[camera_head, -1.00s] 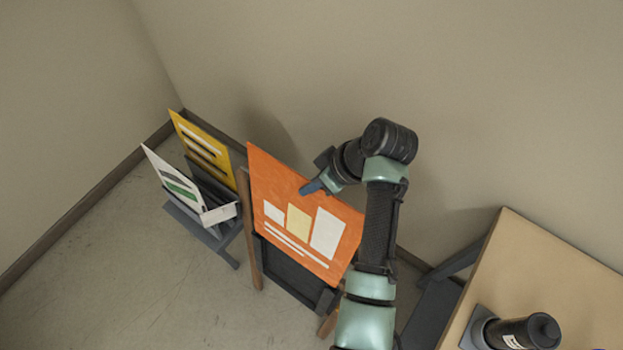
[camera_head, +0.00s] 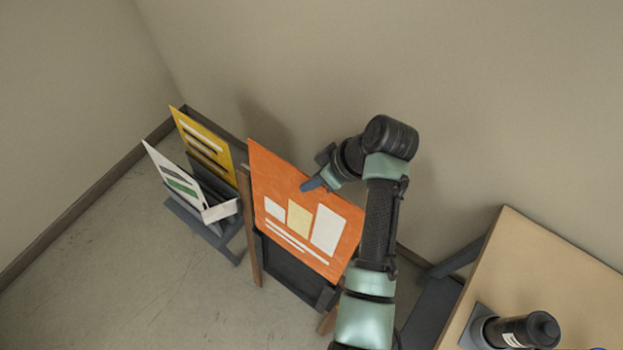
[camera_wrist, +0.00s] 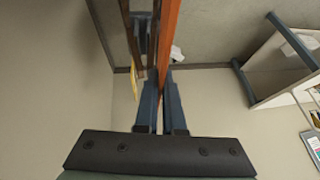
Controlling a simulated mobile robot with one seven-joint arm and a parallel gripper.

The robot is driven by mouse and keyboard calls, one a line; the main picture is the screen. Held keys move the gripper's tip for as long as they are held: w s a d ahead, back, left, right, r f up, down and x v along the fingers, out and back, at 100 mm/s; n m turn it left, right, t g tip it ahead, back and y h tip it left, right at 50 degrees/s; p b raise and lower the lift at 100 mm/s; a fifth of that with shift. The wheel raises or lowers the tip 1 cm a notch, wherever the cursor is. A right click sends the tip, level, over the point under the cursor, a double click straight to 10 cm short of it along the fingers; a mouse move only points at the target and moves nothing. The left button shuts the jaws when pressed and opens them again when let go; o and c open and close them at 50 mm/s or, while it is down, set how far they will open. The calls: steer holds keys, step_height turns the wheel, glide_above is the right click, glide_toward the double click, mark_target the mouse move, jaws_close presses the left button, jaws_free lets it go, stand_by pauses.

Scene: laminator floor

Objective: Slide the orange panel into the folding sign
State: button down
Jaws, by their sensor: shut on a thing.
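The orange panel (camera_head: 277,200), with white and pale yellow blocks and white lines, stands tilted at the folding sign. The folding sign has wooden side posts (camera_head: 250,225) and a dark lower board (camera_head: 285,272). The panel's lower part is in front of or between the posts; I cannot tell how far it sits in the frame. My gripper (camera_head: 314,184) is shut on the panel's upper edge. In the wrist view the panel (camera_wrist: 169,35) is edge-on between my gripper's fingers (camera_wrist: 160,103). The panel hides much of the sign's frame.
A dark rack left of the sign holds a yellow panel (camera_head: 203,145) and a white panel (camera_head: 172,178). A wooden table (camera_head: 500,265) stands at the right with a black cylinder (camera_head: 525,331) on it. Walls close in behind; the floor at the left front is clear.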

mark_target(300, 249)
steer(key=shift+f, duration=0.35)
stand_by(0.4)
steer(key=shift+s+a+f+b, duration=0.1)
steer(key=shift+s+f+b, duration=0.05)
steer(key=shift+f+b, duration=0.45)
steer(key=shift+s+a+f+b, duration=0.1)
steer(key=shift+f+b, duration=0.25)
steer(key=shift+f, duration=0.65)
steer(key=shift+s+a+f+b, duration=0.6)
steer(key=shift+f+b, duration=2.6)
steer(key=shift+f, duration=1.4)
steer(key=shift+s+a+f+b, duration=0.35)
steer(key=shift+s+f+b, duration=0.4)
steer(key=shift+f+b, duration=3.15)
steer(key=shift+s+a+f+b, duration=0.6)
steer(key=shift+f+b, duration=1.85)
steer(key=shift+f, duration=2.9)
steer(key=shift+d, duration=0.1)
steer(key=c, duration=0.9)
jaws_free()
steer(key=shift+c, duration=0.2)
step_height(300, 249, up, 10)
steer(key=shift+r, duration=0.1)
